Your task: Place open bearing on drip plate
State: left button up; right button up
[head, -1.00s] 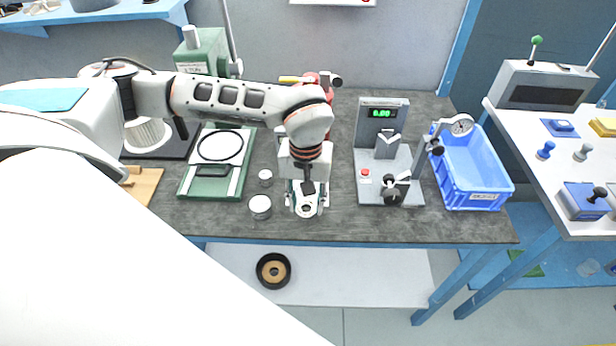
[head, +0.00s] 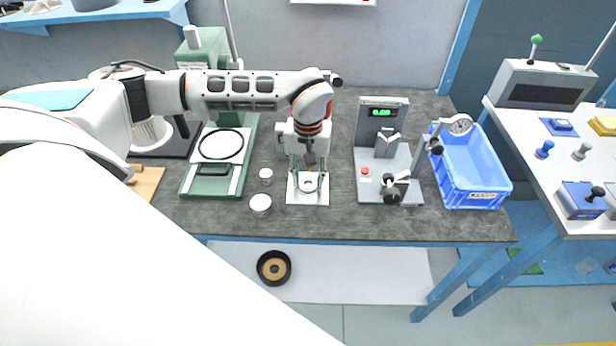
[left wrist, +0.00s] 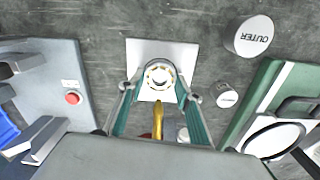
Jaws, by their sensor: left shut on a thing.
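The open bearing (left wrist: 159,75) is a small pale ring with brass-coloured parts inside; it also shows in the head view (head: 308,186). My left gripper (left wrist: 160,88) is shut on it, one green finger on each side. It also shows in the head view (head: 308,178), pointing down. A white square plate (left wrist: 136,48), which looks like the drip plate, lies beneath the bearing; it also shows in the head view (head: 308,200). The bearing is over the plate; I cannot tell whether they touch. My right gripper is not in view.
A white-lidded jar (head: 260,205) marked OUTER and a smaller one (head: 266,174) stand left of the plate. A green fixture (head: 214,186) is farther left. A grey gauge stand (head: 408,190) and a blue bin (head: 476,198) are to the right. The bench front is clear.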

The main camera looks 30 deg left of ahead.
pick_arm(q)
jog(key=shift+f, duration=0.15)
jog(key=o, duration=1.1)
jog(key=shift+r, duration=0.3)
notch_tip(320, 180, up, 12)
jog(key=shift+f, duration=0.1)
